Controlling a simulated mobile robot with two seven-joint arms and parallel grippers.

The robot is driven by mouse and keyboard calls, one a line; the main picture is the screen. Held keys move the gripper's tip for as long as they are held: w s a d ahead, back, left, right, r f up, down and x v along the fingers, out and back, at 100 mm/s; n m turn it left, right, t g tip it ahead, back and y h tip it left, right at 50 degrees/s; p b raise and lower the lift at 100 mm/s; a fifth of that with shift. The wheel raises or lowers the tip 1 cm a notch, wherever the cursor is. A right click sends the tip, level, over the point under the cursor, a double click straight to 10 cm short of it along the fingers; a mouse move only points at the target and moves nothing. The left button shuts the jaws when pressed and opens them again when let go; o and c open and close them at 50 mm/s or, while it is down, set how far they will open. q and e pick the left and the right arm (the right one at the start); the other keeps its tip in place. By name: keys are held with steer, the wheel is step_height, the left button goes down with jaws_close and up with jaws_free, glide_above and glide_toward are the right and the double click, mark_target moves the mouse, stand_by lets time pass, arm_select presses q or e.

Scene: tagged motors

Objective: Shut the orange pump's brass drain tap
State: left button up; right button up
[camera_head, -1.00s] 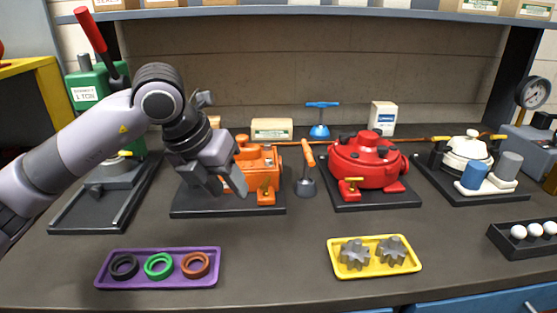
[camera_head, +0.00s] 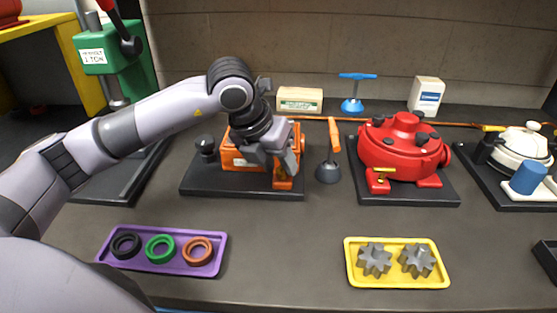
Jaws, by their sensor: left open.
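The orange pump (camera_head: 236,155) sits on a black base plate (camera_head: 225,185) left of centre. My left arm reaches across from the left, and my left gripper (camera_head: 290,172) is at the pump's front right, in front of the body. The gripper is open. It covers most of the pump's front, and the brass drain tap is hidden behind it, so I cannot tell the tap's position or whether the fingers touch it. My right gripper is not in view.
An orange-handled tool (camera_head: 332,155) stands close right of the pump. Beyond it is a red pump (camera_head: 403,150) with a brass tap (camera_head: 379,176). A purple tray (camera_head: 160,262) of rings and a yellow tray (camera_head: 398,281) of gears lie in front. The bench between the trays is clear.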

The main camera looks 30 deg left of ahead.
arm_select(q)
steer(key=shift+w+f, duration=0.15)
steer(key=shift+f, duration=0.05)
jaws_close()
